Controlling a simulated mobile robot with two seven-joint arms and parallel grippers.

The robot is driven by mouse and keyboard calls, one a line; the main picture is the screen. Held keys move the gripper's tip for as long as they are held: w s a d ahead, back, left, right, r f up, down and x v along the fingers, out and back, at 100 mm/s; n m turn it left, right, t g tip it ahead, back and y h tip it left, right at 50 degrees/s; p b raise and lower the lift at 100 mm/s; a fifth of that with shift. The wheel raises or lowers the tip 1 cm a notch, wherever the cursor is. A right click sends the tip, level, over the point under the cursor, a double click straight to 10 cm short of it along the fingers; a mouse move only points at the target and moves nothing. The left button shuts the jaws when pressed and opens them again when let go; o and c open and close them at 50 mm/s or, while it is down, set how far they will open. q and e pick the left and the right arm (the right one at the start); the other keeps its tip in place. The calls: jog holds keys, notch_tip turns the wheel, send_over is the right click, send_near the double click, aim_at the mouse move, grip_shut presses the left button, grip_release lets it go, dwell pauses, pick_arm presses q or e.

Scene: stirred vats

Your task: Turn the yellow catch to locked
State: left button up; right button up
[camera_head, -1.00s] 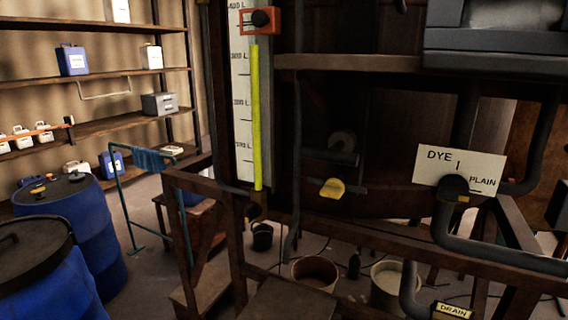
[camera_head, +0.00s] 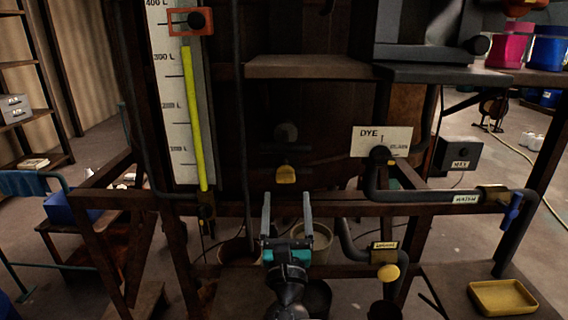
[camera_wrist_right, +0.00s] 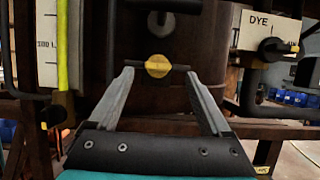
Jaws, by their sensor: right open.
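The yellow catch (camera_head: 286,174) is a small rounded tab on the dark vat front, in the middle of the head view. In the right wrist view the yellow catch (camera_wrist_right: 158,66) shows beyond and between my fingertips, with a dark bar running sideways behind it. My right gripper (camera_head: 287,198) is open and empty. It is below the catch in the head view and points toward it, apparently without touching. The same right gripper (camera_wrist_right: 160,80) shows its two grey fingers wide apart in the wrist view. My left gripper is not in view.
A wooden rail (camera_head: 330,209) crosses in front of the vat below the catch. A level gauge (camera_head: 180,100) stands left. The DYE/PLAIN plate (camera_head: 400,140) with a black knob and the grey water pipe (camera_head: 425,196) are right. A yellow tray (camera_head: 503,297) lies lower right.

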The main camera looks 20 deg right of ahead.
aim_at(286, 175)
jog(key=p+x, duration=0.1)
jog(key=x, duration=0.9)
jog(key=shift+w, duration=0.25)
grip_shut()
